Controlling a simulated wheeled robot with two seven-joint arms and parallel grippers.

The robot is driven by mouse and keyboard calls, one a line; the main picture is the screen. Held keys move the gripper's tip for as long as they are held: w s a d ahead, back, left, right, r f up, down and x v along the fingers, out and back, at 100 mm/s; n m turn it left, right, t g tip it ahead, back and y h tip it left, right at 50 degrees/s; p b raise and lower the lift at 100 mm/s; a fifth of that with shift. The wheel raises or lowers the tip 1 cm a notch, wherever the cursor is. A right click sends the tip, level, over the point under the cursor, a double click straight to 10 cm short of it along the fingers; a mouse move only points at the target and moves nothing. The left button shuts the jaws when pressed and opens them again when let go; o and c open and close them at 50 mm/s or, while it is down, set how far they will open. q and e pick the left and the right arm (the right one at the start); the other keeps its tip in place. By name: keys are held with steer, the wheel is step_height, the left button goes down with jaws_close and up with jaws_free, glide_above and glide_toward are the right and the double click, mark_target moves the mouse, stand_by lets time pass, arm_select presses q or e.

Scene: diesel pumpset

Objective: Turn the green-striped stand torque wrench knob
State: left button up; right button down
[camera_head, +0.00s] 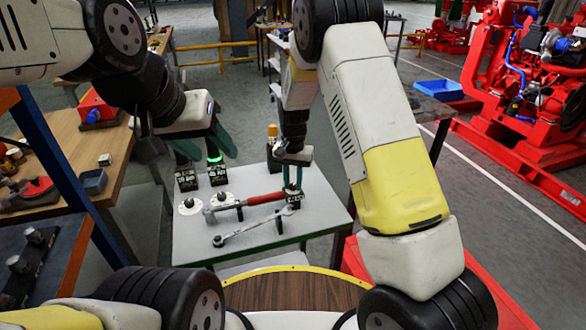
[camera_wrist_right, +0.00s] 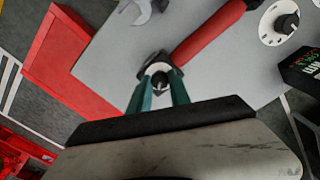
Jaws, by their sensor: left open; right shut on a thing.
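The torque wrench with a red handle (camera_head: 265,198) lies across the grey table (camera_head: 310,222), held up on small dark stands. Its handle also shows in the right wrist view (camera_wrist_right: 208,36). My right gripper (camera_head: 292,184) points down at the handle's right end. Its green fingers (camera_wrist_right: 158,88) are shut on the dark knob (camera_wrist_right: 160,79) there. The fingers partly hide the knob, and I cannot make out a green stripe on the stand. My left gripper (camera_head: 205,148) is open and empty above two dark display boxes at the table's back left.
A silver wrench (camera_head: 250,228) lies in front of the torque wrench. Two white dials (camera_head: 190,206) and the display boxes (camera_head: 217,173) stand at left, one with a green light. An amber-topped item (camera_head: 272,135) is behind. A wooden bench (camera_head: 105,145) is left; a red engine frame (camera_head: 530,80) is right.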

mark_target(293, 185)
steer(key=c, duration=1.2)
jaws_free()
steer(key=shift+r, duration=3.9)
